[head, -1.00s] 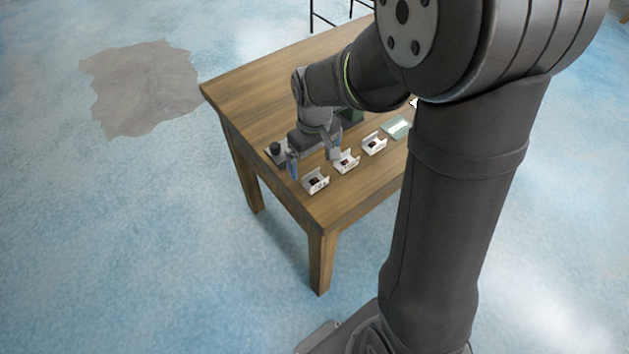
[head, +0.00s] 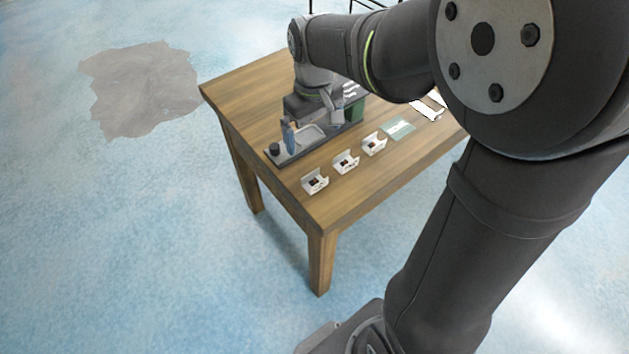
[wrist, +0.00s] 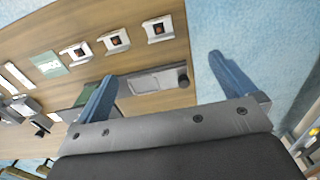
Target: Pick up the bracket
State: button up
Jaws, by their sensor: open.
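Three white U-shaped pieces that look like brackets stand in a row on the table, each with a small dark part inside. In the head view they are the near one (head: 315,181), the middle one (head: 345,162) and the far one (head: 374,144). They also show in the wrist view as the right one (wrist: 158,29), the middle one (wrist: 115,42) and the left one (wrist: 75,54). My gripper (head: 312,122) is open and empty, its blue fingers apart above a grey tray (head: 296,154). In the wrist view my gripper (wrist: 163,68) has the tray between its fingers, and the brackets lie beyond the fingertips.
A black knob (head: 274,149) stands at the tray's near end. A green card (head: 398,128) and a white item (head: 430,106) lie past the brackets along the wooden table (head: 255,95). A dark green block (head: 354,108) stands beside my gripper. The table's left part is clear.

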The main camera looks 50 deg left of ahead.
jog(key=shift+r, duration=0.4)
jog(key=c, duration=0.8)
jog(key=shift+c, duration=0.2)
jog(key=n+t, duration=0.1)
jog(key=n, duration=1.7)
send_over(315, 182)
jog(key=f, duration=1.2)
jog(key=shift+s+a, duration=0.35)
jog(key=shift+s, duration=0.05)
jog(key=shift+w+d+f, duration=0.15)
jog(key=shift+d+f, duration=0.05)
jog(key=shift+f, duration=1.15)
jog(key=shift+w+d+f, duration=0.15)
jog(key=shift+f, duration=1.15)
